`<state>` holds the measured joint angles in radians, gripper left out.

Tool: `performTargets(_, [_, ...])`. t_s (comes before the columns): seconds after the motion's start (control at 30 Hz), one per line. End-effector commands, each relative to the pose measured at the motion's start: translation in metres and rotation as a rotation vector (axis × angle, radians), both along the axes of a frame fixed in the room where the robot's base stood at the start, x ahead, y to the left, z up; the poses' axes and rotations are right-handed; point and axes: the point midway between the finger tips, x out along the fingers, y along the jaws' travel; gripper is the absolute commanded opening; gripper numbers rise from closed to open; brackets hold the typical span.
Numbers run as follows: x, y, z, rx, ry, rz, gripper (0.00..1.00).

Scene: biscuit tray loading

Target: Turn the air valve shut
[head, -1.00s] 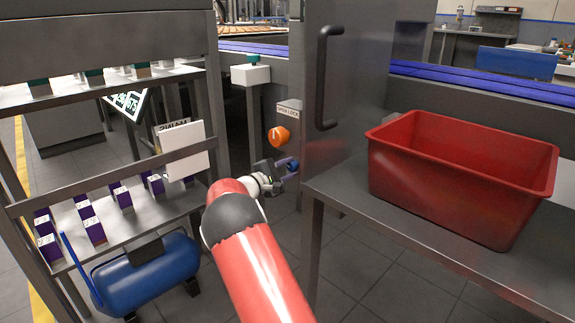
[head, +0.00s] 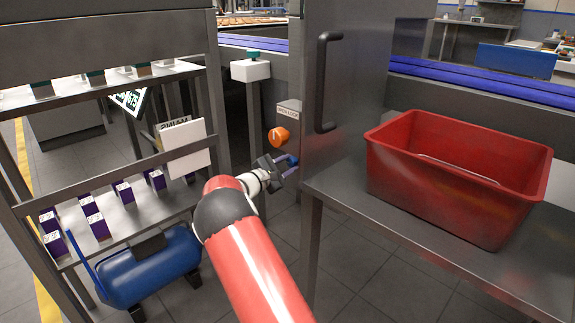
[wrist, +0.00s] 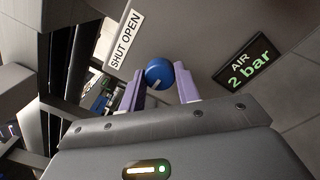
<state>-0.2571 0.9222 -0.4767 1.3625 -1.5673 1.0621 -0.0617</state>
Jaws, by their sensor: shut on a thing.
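The air valve is a round blue knob with a pale mark; it shows in the wrist view (wrist: 159,72) and in the head view (head: 293,160). My gripper (wrist: 161,88) has its two purple fingers on either side of the knob and is shut on it. In the head view my gripper (head: 284,168) reaches the knob below the orange knob. A "SHUT OPEN" label (wrist: 125,39) is beside the knob. A dark display (wrist: 248,63) reads "AIR 2 bar". The knob's exact angle is hard to read.
An orange knob (head: 279,137) sits just above, under a small lock label. A grey door with a dark handle (head: 324,85) is close on the right. A red crate (head: 455,205) stands on the metal table. A shelf rack and a blue tank (head: 150,268) are left.

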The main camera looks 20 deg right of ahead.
Motion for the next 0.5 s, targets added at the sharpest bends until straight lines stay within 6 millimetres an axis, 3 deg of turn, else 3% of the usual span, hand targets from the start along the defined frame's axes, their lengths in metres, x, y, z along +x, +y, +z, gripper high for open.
performTargets(0.1, [0.0006, 0.0005, -0.0002, 0.000, 0.001, 0.003, 0.09])
performTargets(0.13, [0.0006, 0.0005, -0.0002, 0.000, 0.001, 0.003, 0.36])
performTargets(0.27, [0.0005, 0.0004, -0.0002, 0.000, 0.001, 0.001, 0.53])
performTargets(0.5, [0.0002, 0.0002, -0.0001, 0.000, 0.000, 0.000, 0.54])
